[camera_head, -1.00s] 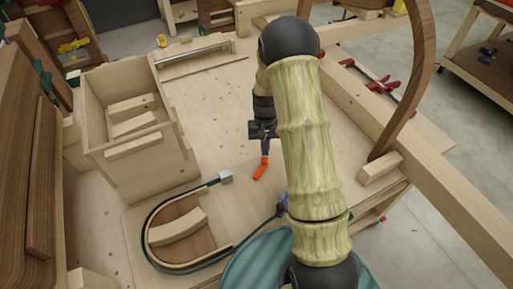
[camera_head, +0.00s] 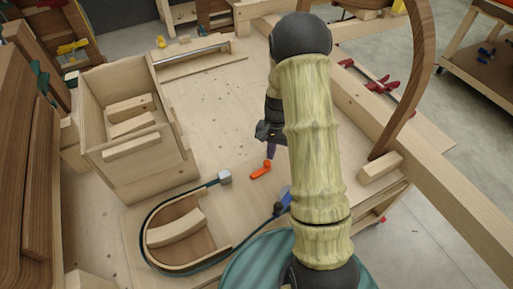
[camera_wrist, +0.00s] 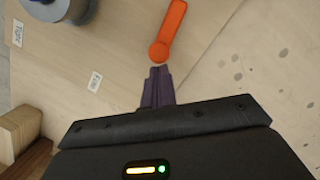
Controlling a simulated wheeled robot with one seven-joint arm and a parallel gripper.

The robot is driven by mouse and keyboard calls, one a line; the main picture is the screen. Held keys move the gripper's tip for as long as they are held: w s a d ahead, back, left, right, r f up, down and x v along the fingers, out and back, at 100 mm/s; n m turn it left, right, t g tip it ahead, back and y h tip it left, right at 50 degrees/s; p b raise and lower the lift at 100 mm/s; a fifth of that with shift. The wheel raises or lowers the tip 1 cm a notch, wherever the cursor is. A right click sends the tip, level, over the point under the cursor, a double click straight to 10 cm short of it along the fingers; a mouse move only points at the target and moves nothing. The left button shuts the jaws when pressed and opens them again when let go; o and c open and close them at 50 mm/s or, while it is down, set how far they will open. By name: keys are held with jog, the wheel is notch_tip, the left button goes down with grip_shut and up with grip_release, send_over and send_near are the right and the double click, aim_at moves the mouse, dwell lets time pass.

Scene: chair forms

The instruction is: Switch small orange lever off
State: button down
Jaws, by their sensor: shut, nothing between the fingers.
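The small orange lever (camera_head: 260,172) lies low on the light wood bench, left of my arm. It points down and left in the head view. In the wrist view the lever (camera_wrist: 171,28) stands nearly upright, with its round pivot end near my fingertips. My gripper (camera_head: 271,153) is shut and empty, with its dark purple fingers at the lever's pivot end. In the wrist view the closed fingertips (camera_wrist: 157,75) are just below that round end. I cannot tell whether they touch it.
A grey-blue round part (camera_wrist: 62,8) is at upper left in the wrist view, near labels reading "Tight" (camera_wrist: 18,33) and "Free" (camera_wrist: 95,82). A curved wooden form with a dark strap (camera_head: 150,215) lies left. An open wooden box (camera_head: 140,165) stands behind it.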

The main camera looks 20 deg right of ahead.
jog(key=shift+a, duration=0.25)
jog(key=shift+a+f, duration=0.15)
jog(key=shift+a, duration=0.65)
jog(key=shift+w+d+p, duration=0.3)
jog(key=shift+w, duration=0.15)
jog(key=w, duration=0.1)
jog(key=w+d+r, duration=0.1)
jog(key=w, duration=0.1)
jog(key=w+r, duration=0.1)
jog(key=shift+w+d, duration=0.25)
jog(key=shift+d, duration=0.1)
jog(key=a+b+v, duration=0.1)
jog(key=b+v, duration=0.1)
jog(key=v, duration=0.6)
jog(key=shift+d+r, duration=0.3)
jog(key=shift+r, duration=0.2)
